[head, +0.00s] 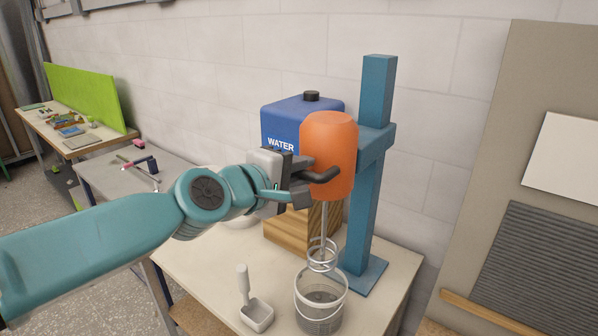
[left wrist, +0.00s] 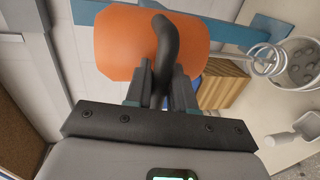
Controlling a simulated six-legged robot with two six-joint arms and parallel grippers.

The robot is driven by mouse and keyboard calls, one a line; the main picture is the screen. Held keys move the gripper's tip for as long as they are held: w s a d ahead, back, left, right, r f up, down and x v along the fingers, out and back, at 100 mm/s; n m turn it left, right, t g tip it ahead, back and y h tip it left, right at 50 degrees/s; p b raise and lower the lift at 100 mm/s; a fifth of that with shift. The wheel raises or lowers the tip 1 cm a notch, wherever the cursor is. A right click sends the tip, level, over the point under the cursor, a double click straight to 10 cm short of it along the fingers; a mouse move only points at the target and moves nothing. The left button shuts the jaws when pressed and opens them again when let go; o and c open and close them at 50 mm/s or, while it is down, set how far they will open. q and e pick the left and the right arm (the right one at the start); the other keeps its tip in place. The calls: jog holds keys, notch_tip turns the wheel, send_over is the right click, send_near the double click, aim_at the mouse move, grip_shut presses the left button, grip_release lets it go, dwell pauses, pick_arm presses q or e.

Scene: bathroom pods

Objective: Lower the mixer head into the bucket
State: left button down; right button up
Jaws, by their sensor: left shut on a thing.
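The orange mixer head (head: 328,150) is mounted on a blue upright stand (head: 373,170). Its metal shaft ends in a wire whisk (head: 322,256) just above the bucket (head: 321,308), near its rim. The bucket is grey with a wire handle and holds grey material. My left gripper (head: 304,180) is shut on the dark curved handle (head: 322,175) of the mixer head. The left wrist view shows the handle (left wrist: 165,50) between the fingers, with the orange body (left wrist: 118,42) behind it. The whisk (left wrist: 266,58) and bucket (left wrist: 302,62) show at the right there. My right gripper is not in view.
A blue WATER container (head: 285,122) stands on a wooden block (head: 285,228) behind the mixer. A white scoop (head: 256,314) lies left of the bucket on the pale table (head: 190,262). Another bench with a green panel (head: 85,95) stands at far left.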

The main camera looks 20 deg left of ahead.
pick_arm(q)
notch_tip(320, 180, down, 19)
jog(key=b, duration=1.8)
jog(key=shift+f, duration=0.15)
jog(key=c, duration=1.1)
grip_release()
jog(key=p+v, duration=0.2)
jog(key=v, duration=1.4)
